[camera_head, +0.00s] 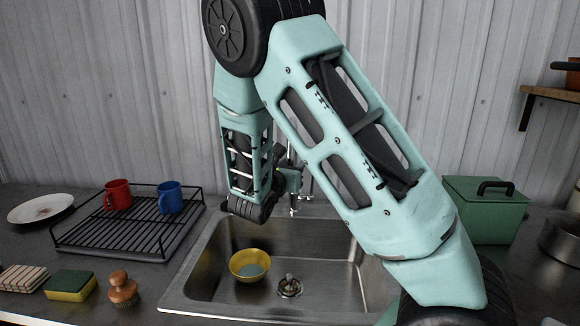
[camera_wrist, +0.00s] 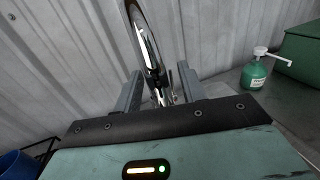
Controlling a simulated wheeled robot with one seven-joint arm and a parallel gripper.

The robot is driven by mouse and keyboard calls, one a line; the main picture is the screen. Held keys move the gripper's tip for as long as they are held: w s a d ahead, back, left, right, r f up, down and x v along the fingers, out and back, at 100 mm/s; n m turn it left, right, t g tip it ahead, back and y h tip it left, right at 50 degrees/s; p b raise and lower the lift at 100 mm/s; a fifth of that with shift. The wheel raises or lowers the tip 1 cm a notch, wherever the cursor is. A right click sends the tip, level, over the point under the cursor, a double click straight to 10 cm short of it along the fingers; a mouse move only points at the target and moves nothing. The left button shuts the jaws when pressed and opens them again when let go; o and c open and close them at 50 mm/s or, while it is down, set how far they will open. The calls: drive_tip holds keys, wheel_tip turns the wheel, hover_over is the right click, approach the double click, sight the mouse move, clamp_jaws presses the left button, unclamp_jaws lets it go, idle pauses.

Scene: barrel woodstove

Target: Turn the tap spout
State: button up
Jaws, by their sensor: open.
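The chrome tap stands at the back of the steel sink; in the head view only slim parts of the tap (camera_head: 293,203) show behind my arm. In the wrist view its curved spout (camera_wrist: 146,42) rises between the two fingers of my gripper (camera_wrist: 160,80). The fingers are apart, one on each side of the spout, with visible gaps; I cannot tell whether either touches it. In the head view my gripper is largely hidden by my own arm links.
The sink (camera_head: 215,262) holds a yellow bowl (camera_head: 249,265). A dish rack (camera_head: 125,240) with a red mug (camera_head: 117,194) and blue mug (camera_head: 171,198) stands left. A green box (camera_head: 485,212) stands right. A soap bottle (camera_wrist: 254,74) is right in the wrist view. The corrugated wall is close behind.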

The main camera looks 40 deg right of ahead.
drive_tip(key=shift+a, duration=0.1)
drive_tip(key=b+v, duration=0.3)
drive_tip(key=v, duration=1.4)
drive_tip(key=shift+s+a, duration=0.1)
drive_tip(key=shift+s, duration=0.05)
